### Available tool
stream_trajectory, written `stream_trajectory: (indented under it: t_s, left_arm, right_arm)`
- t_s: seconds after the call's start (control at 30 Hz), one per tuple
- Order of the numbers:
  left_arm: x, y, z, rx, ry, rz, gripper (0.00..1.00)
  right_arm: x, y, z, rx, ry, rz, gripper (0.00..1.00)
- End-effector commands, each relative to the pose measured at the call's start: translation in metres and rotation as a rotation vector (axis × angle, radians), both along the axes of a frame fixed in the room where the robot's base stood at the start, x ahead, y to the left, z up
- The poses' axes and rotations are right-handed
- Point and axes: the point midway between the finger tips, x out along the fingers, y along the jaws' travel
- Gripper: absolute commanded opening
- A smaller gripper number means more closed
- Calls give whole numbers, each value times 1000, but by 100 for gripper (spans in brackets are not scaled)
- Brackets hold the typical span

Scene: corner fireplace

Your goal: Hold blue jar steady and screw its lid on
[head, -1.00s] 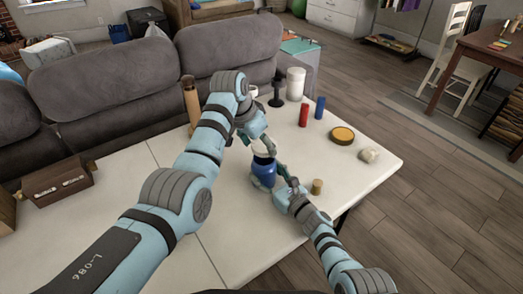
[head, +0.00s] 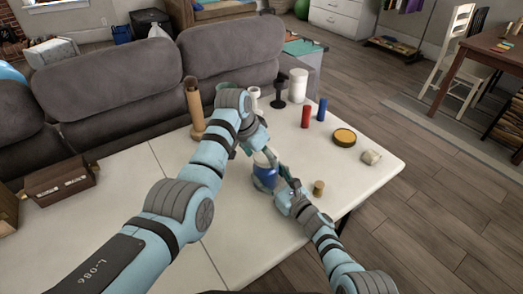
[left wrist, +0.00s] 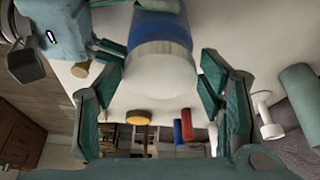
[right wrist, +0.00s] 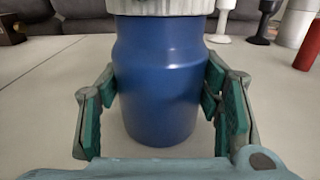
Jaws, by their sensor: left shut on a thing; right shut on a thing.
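The blue jar (head: 264,180) stands upright on the white table, partly hidden by my arms. In the right wrist view the jar (right wrist: 160,85) sits between both fingers of my right gripper (right wrist: 165,100), which is shut on its body. A white ridged lid (right wrist: 160,7) is at the jar's top; no gap shows between them. In the left wrist view my left gripper (left wrist: 160,75) is shut on the white lid (left wrist: 158,65), with the blue jar (left wrist: 156,25) beyond it. Thread engagement cannot be seen.
A red cylinder (head: 306,117), a blue cylinder (head: 322,109), a yellow-topped round tin (head: 344,137), a pale lump (head: 371,157) and a small cork-coloured cylinder (head: 318,188) stand to the right. The front table is mostly clear.

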Motion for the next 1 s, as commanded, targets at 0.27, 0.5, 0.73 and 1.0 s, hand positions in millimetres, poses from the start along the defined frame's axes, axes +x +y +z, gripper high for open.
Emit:
stream_trajectory:
  t_s: [0.27,0.5,0.73,1.0]
  left_arm:
    - [0,0,-1,0,-1,0,50]
    - [0,0,-1,0,-1,0,50]
    - [0,0,-5,0,-1,0,50]
    - [0,0,-10,0,-2,-1,50]
  right_arm:
    - [0,0,0,-1,1,0,9]
    - [0,0,0,-1,1,0,9]
    - [0,0,0,-1,1,0,9]
    - [0,0,0,-1,1,0,9]
